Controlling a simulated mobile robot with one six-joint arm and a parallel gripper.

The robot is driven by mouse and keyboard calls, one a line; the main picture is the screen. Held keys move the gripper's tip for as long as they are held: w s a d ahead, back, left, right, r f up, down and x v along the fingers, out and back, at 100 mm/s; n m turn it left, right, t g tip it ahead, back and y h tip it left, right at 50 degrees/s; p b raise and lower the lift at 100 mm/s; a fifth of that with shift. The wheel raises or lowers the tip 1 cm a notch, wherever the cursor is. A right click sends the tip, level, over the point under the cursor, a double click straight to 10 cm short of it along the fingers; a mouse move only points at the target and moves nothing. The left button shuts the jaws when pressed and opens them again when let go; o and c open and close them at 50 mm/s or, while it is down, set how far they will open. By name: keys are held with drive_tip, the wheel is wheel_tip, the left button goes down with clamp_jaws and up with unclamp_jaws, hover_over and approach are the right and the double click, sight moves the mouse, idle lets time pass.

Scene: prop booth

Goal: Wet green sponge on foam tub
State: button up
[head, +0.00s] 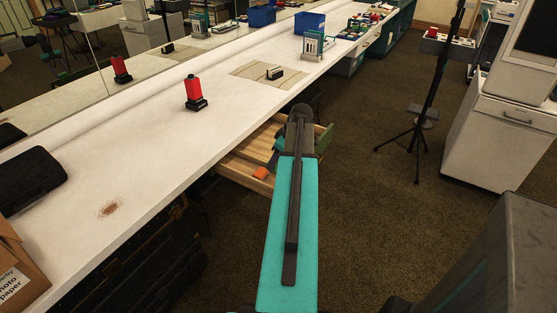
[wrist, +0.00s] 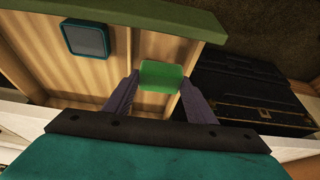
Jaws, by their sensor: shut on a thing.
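In the wrist view, the green sponge (wrist: 163,76) is a small bright green block between the two purple-grey fingers of my gripper (wrist: 161,82). My gripper is shut on it. Behind the sponge is the open wooden drawer (wrist: 105,75); the sponge overlaps its floor and right wall in the picture. How high it is held cannot be told. In the head view, my arm hides the sponge and the jaws, and reaches over the same drawer (head: 240,176) below the long white counter. I cannot pick out a foam tub in either view.
A teal-edged square thing (wrist: 86,38) lies in the drawer. An orange piece (head: 261,173) shows there in the head view. On the counter (head: 150,170) stand a red-and-black object (head: 194,93) and a small black block (head: 274,73) on a mat. A tripod (head: 420,115) stands right.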

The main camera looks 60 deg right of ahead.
drive_tip(key=w+a+r, duration=0.5)
drive_tip(key=w+a, duration=0.6)
drive_tip(key=a, duration=0.2)
drive_tip(key=w+a+r, duration=0.5)
drive_tip(key=w+a, duration=0.7)
drive_tip(key=a, duration=0.1)
drive_tip(key=w+a+r, duration=0.1)
drive_tip(key=a+r, duration=0.2)
drive_tip(key=a, duration=0.7)
drive_tip(key=w+a+r, duration=0.2)
drive_tip(key=a+r, duration=0.1)
drive_tip(key=a, duration=0.8)
drive_tip(key=w+a+r, duration=0.2)
drive_tip(key=a+r, duration=0.1)
drive_tip(key=a, duration=0.8)
drive_tip(key=shift+w+a+r, duration=0.15)
drive_tip(key=shift+a+r, duration=0.1)
drive_tip(key=shift+r, duration=0.05)
